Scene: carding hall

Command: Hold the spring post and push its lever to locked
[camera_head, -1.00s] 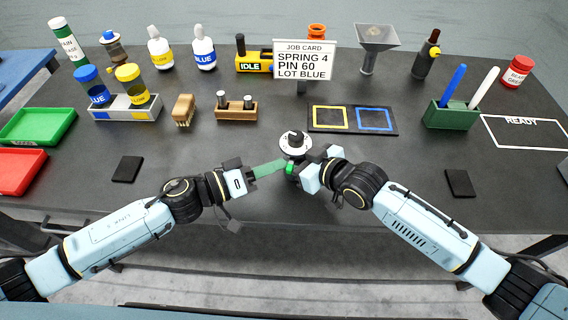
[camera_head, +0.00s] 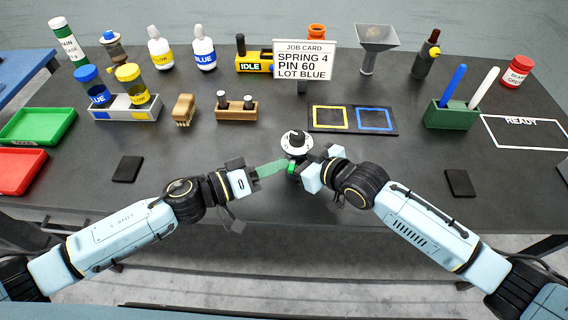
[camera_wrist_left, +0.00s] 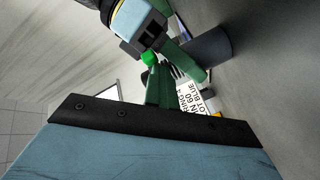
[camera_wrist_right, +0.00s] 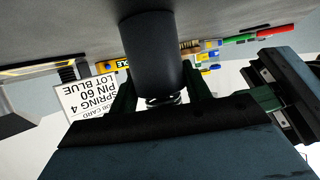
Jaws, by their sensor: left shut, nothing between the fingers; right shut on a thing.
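The spring post (camera_head: 295,143) stands at the middle front of the bench, with a white marked dial and black knob on top. In the right wrist view it is a dark cylinder (camera_wrist_right: 152,55) between the green fingers of my right gripper (camera_wrist_right: 160,88), which is shut on it. A bright green lever tip (camera_head: 291,167) shows on the post's near side; it also shows in the left wrist view (camera_wrist_left: 149,58). My left gripper (camera_head: 284,163) is shut and empty, its green fingertips close beside the lever. I cannot tell whether they touch it.
A job card (camera_head: 304,60) stands behind the post. A pad with yellow and blue squares (camera_head: 352,119) lies behind right, a wooden block with pins (camera_head: 236,112) behind left. Black pads (camera_head: 127,169) lie to the sides.

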